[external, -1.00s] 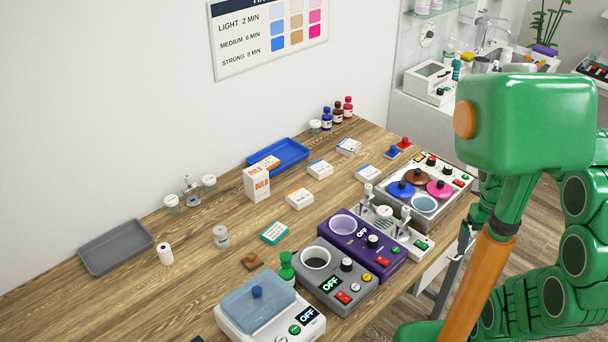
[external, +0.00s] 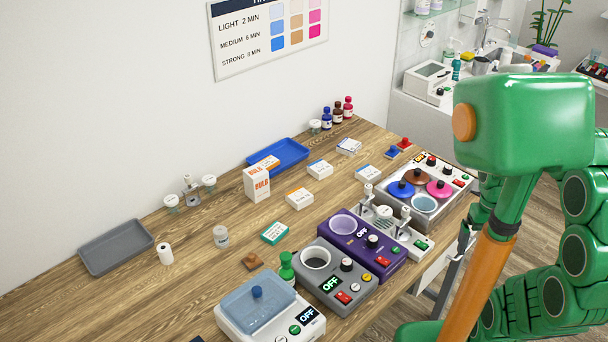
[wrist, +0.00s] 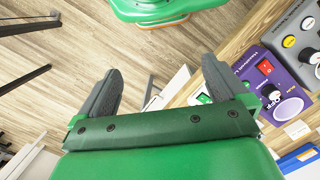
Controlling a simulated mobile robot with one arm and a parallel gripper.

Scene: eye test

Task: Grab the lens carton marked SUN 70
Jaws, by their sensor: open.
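Several small white cartons lie on the wooden bench in the external view. One has a blue edge (external: 320,169), one lies farther back (external: 349,147), one lies by the coloured pots (external: 367,173), one has an orange edge (external: 299,198), and one has a green edge (external: 275,232). Another orange-edged carton (external: 269,160) lies at the blue tray. Their print is too small to read, so I cannot tell which says SUN 70. My gripper (wrist: 160,75) is open and empty in the wrist view, its fingers over floor beside the bench, away from the cartons.
A taller BULB box (external: 257,184) stands among the cartons. A purple device (external: 362,244), a grey device (external: 335,276) and a pot unit (external: 428,186) line the bench's front edge. The blue tray (external: 291,151) and a grey tray (external: 117,247) lie at the back.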

